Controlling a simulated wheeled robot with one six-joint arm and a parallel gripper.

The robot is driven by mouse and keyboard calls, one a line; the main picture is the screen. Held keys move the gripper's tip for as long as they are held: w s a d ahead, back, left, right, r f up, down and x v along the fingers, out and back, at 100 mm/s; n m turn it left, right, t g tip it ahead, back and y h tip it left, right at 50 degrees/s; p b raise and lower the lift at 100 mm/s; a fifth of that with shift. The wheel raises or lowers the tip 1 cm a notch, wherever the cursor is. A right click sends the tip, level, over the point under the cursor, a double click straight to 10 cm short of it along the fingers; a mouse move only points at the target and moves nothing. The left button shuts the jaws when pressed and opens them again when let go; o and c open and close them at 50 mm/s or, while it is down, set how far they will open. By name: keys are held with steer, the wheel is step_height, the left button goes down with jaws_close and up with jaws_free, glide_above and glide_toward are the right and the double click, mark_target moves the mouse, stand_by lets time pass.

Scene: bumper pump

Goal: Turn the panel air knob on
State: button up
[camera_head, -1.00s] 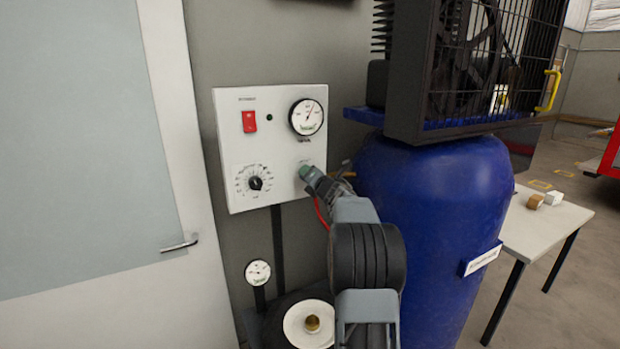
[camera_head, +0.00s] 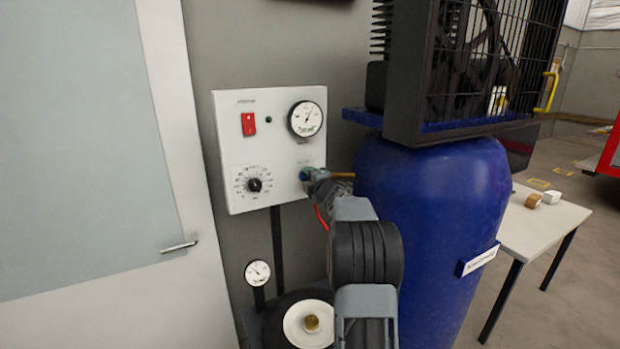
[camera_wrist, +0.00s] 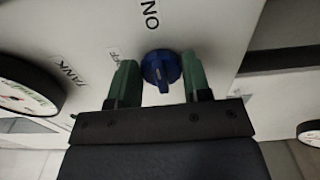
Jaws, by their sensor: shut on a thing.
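The blue panel air knob (camera_wrist: 161,70) sits on the white panel (camera_wrist: 205,25), between the two green fingers of my gripper (camera_wrist: 158,64). The fingers are shut on it, one on each side. Its raised ridge runs roughly up and down in the wrist view. An "ON" label lies above the knob there, and a second label is partly hidden by the left finger. In the head view the blue knob (camera_head: 304,175) shows at the panel's lower right, with my gripper (camera_head: 310,177) reaching it from the lower right.
The panel also carries a red switch (camera_head: 248,124), a round gauge (camera_head: 305,119) and a black dial (camera_head: 255,185). A large blue tank (camera_head: 440,220) stands close to the right of my arm. A door (camera_head: 165,120) is at left, and a white table (camera_head: 550,218) at right.

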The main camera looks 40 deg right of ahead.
stand_by(0.4)
steer(key=o, duration=0.9)
steer(key=shift+c, duration=0.2)
steer(key=s+a+b, duration=0.2)
steer(key=s+b, duration=0.2)
steer(key=s, duration=0.9)
steer(key=shift+s, duration=0.35)
